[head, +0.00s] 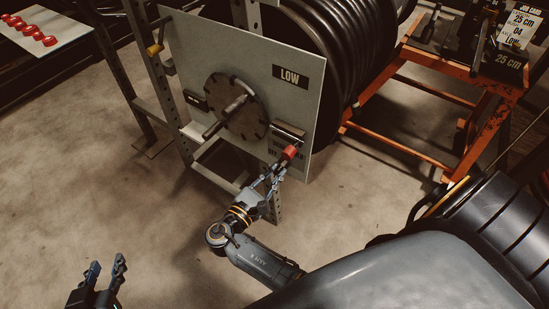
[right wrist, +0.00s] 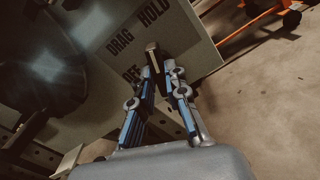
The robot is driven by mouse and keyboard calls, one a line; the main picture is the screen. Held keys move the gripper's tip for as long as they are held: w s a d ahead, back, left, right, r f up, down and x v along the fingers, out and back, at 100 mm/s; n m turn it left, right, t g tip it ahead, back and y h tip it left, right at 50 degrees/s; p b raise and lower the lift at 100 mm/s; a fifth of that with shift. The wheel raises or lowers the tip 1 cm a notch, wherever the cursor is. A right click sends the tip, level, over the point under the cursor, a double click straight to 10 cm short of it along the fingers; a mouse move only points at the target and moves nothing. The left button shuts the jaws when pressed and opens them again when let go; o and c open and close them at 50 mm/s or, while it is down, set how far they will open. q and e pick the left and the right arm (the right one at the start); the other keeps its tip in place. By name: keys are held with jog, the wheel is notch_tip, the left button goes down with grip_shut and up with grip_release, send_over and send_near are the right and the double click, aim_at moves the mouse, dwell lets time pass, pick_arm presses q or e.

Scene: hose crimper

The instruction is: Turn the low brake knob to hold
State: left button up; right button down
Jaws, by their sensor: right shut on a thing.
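The low brake knob (head: 290,152) has a red end and sits at the lower right of the grey panel marked LOW (head: 290,77). My right gripper (head: 278,172) reaches up to it and is shut on it. In the right wrist view the knob (right wrist: 152,48) shows as a small tan-ended piece at the fingertips (right wrist: 160,72). The words OFF, DRAG and HOLD stand on the panel (right wrist: 190,45) around it; I cannot tell which one it points to. My left gripper (head: 105,270) is open and empty, low at the left, away from the panel.
A round dark disc with a crank handle (head: 238,105) sits left of the knob. A black hose reel (head: 340,50) stands behind the panel. An orange cart (head: 480,120) stands right. Red parts lie on a white board (head: 45,35) at the back left. Floor between is clear.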

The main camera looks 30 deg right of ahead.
jog(key=shift+m, duration=1)
jog(key=c, duration=1.3)
grip_release()
jog(key=shift+c, duration=0.2)
jog(key=shift+r, duration=0.1)
notch_tip(320, 180, up, 10)
